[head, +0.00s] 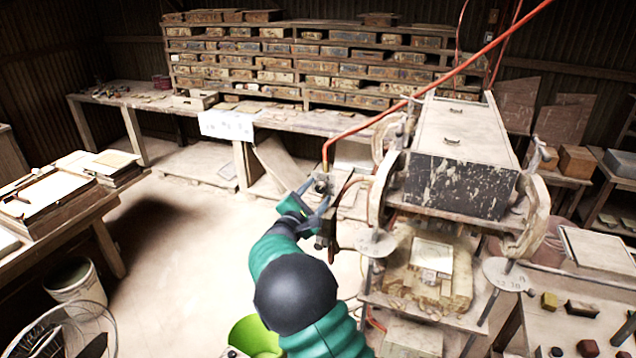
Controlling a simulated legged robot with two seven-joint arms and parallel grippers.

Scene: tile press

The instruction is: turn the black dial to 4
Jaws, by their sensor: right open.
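My right arm, green with a dark rounded joint, reaches up from the bottom middle. My right gripper (318,192) is open at the small control unit (327,222) left of the press. A small dark round part that looks like the black dial (321,185) shows between or just behind the fingertips. I cannot tell whether the fingers touch it. Its markings and setting are too small to read, and the gripper partly covers it. My left gripper is not in view.
The tile press (462,185) stands close right of the gripper. An orange hose (405,103) runs down to the control unit. A bright green bucket (254,336) is beside my arm, low in the picture.

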